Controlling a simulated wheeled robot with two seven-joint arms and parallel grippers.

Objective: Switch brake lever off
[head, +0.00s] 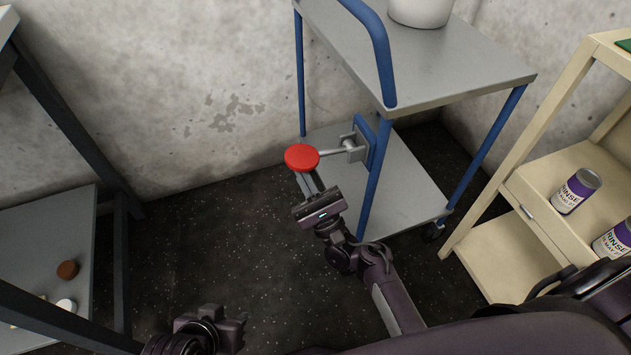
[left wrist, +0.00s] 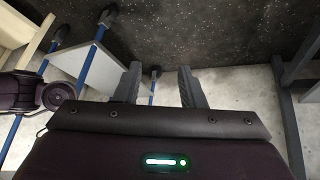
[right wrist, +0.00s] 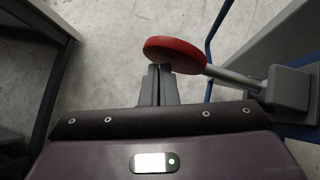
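The brake lever is a grey rod with a red round knob (head: 302,157), fixed to a grey bracket (head: 356,148) on the blue trolley frame. It sticks out to the left. My right gripper (head: 308,184) is at the knob, its fingers partly hidden by it. In the right wrist view the knob (right wrist: 174,53) overlaps the tips of the right fingers (right wrist: 158,70), which are together with nothing seen between them. I cannot tell whether they touch the knob. My left gripper (head: 238,332) is low at the bottom left; its fingers (left wrist: 160,85) are apart and empty.
The trolley (head: 430,60) has a grey top with a white container (head: 420,10). A beige shelf with purple-labelled cans (head: 576,192) stands at the right. A dark-framed rack (head: 60,230) stands at the left. The dark floor between is clear.

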